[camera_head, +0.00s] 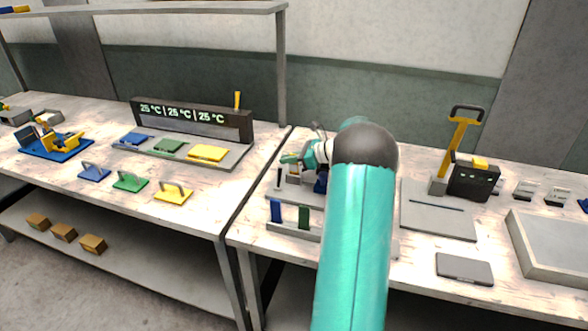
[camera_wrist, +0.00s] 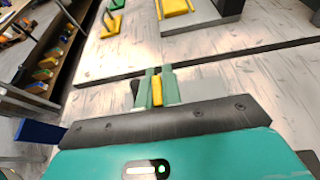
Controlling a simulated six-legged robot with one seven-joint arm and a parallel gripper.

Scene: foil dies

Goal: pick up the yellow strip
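The yellow strip (camera_wrist: 157,92) stands between the two green fingers of my gripper (camera_wrist: 157,88) in the wrist view. The fingers sit close against both its sides, so the gripper looks shut on it. In the head view my gripper (camera_head: 291,160) is partly hidden behind my arm, and I cannot make out the yellow strip there. A blue strip (camera_head: 276,210) and a green strip (camera_head: 304,217) stand upright in a grey holder (camera_head: 280,231) on the right table. A blue piece also shows at the left of the wrist view (camera_wrist: 40,132).
On the left table, a press with a 25 °C display (camera_head: 190,118) has blue, green and yellow plates before it. Handled blue, green and yellow blocks (camera_head: 130,181) stand in front. A yellow-levered device (camera_head: 465,160), a dark flat slab (camera_head: 464,269) and a grey tray (camera_head: 550,250) are at right.

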